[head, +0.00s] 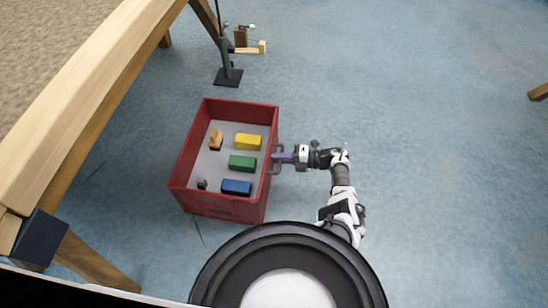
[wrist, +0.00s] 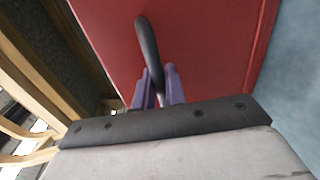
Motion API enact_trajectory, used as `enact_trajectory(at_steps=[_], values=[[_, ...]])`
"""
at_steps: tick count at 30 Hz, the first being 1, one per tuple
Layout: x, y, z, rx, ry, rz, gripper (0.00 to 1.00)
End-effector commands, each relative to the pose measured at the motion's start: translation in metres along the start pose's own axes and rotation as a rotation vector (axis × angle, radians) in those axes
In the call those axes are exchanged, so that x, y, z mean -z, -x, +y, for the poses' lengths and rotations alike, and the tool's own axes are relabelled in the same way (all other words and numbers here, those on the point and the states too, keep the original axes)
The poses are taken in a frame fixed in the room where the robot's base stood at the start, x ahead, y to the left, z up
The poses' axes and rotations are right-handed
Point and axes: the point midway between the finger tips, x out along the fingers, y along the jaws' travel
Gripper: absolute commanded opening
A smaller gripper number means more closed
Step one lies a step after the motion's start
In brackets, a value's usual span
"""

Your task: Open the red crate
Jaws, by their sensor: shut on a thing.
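The red crate (head: 189,148) stands on the blue floor left of my arm in the head view. Its top is uncovered, and several objects show on its grey bottom: a yellow block (head: 248,141), a green block (head: 242,163), a blue block (head: 236,187) and smaller pieces. My gripper (head: 277,158) is at the crate's right side, at a dark handle. In the wrist view, the purple fingers (wrist: 159,88) are shut on the dark curved handle (wrist: 149,45), with the red crate wall (wrist: 210,40) behind it.
A long wooden beam on legs (head: 90,85) runs along the left. A dark stand with a square base (head: 228,77) is beyond the crate. A wooden leg end (head: 538,92) shows at far right. The floor right of my arm is clear.

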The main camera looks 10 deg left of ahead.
Motion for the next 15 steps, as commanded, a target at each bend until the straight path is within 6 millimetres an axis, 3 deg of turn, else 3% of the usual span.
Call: enact_trajectory(at_steps=[13,14,15], values=[[0.0011,0.0022,-0.0008,0.000,-0.001,0.003,0.00],[0.0011,0.0021,-0.0008,0.000,-0.001,0.004,0.16],[0.0011,0.0021,-0.0008,0.000,-0.001,0.003,0.19]])
